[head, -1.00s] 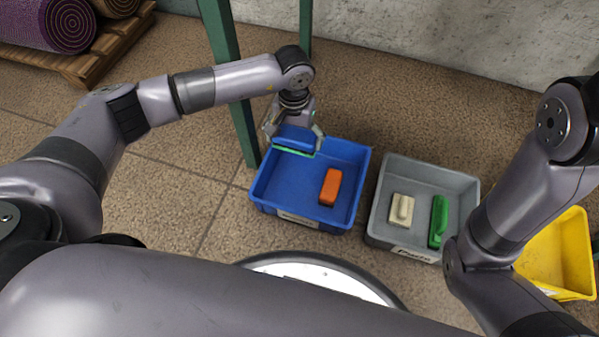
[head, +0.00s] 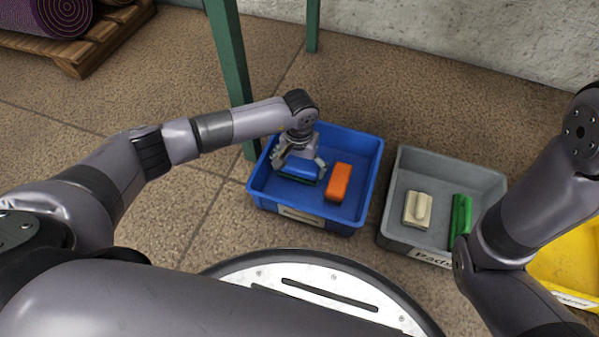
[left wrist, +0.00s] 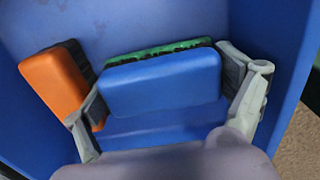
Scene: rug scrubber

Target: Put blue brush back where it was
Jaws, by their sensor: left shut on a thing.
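The blue brush (head: 298,170) has a blue back and green-edged dark bristles. My left gripper (head: 299,168) is shut on it, inside the blue bin (head: 365,168) on its left side. In the left wrist view the fingers grip the two ends of the blue brush (left wrist: 160,82). I cannot tell whether the bristles touch the bin floor. An orange brush (head: 339,183) lies in the same bin, just right of the blue one. It also shows in the left wrist view (left wrist: 58,85). My right gripper is out of view.
A grey bin (head: 400,232) right of the blue one holds a cream pad (head: 418,209) and a green one (head: 461,215). A yellow bin (head: 575,255) is farther right, partly behind my right arm. A green post (head: 232,75) rises behind the blue bin.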

